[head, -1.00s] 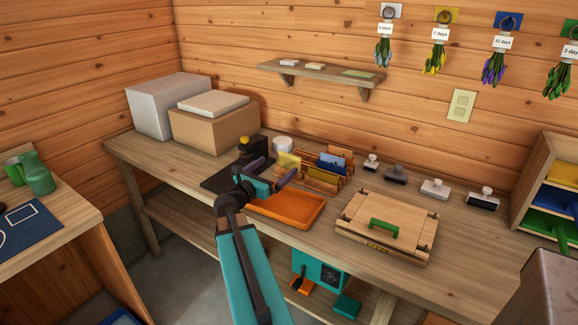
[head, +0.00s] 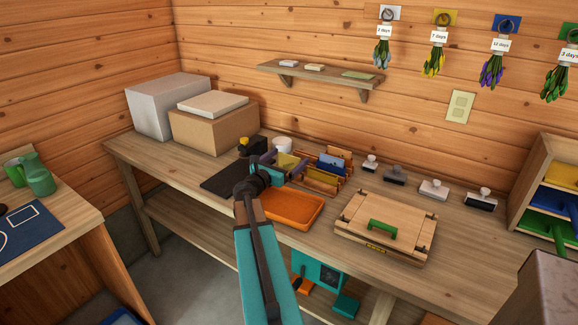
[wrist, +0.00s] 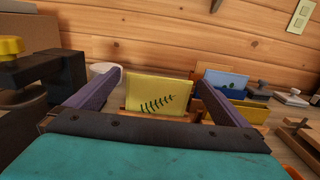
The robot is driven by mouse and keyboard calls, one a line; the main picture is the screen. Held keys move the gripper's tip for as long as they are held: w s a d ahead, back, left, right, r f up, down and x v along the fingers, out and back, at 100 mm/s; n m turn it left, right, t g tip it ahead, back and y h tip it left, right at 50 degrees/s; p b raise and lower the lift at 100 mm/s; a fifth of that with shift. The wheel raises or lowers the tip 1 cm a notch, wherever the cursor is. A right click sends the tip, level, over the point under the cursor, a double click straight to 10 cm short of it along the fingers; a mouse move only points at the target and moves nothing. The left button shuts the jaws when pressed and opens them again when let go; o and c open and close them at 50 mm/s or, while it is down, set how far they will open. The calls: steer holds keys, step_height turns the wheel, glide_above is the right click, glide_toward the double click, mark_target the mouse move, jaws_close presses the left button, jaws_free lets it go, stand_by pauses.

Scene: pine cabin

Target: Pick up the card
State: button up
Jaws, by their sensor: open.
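A yellow card (wrist: 158,95) with a dark fern-like print stands upright in the front of a wooden rack, in the middle of the wrist view. In the head view the yellow card (head: 285,160) shows just beyond my gripper (head: 281,165). In the wrist view my gripper (wrist: 158,92) is open, with one finger to each side of the card and nothing held. I cannot tell how far the fingertips reach past the card. A blue card (wrist: 222,83) stands in the rack to the right; it also shows in the head view (head: 332,163).
The wooden rack (head: 321,184) stands on the workbench behind an orange tray (head: 290,210). A black device with a yellow knob (wrist: 12,46) is close on the left in the wrist view. A wooden press (head: 360,222) and several stamps stand to the right.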

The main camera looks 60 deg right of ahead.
steer(key=shift+d+f+p, duration=0.1)
steer(key=shift+d+p, duration=0.65)
steer(key=shift+d, duration=1.85)
steer(key=shift+c, duration=0.3)
steer(key=c, duration=1.1)
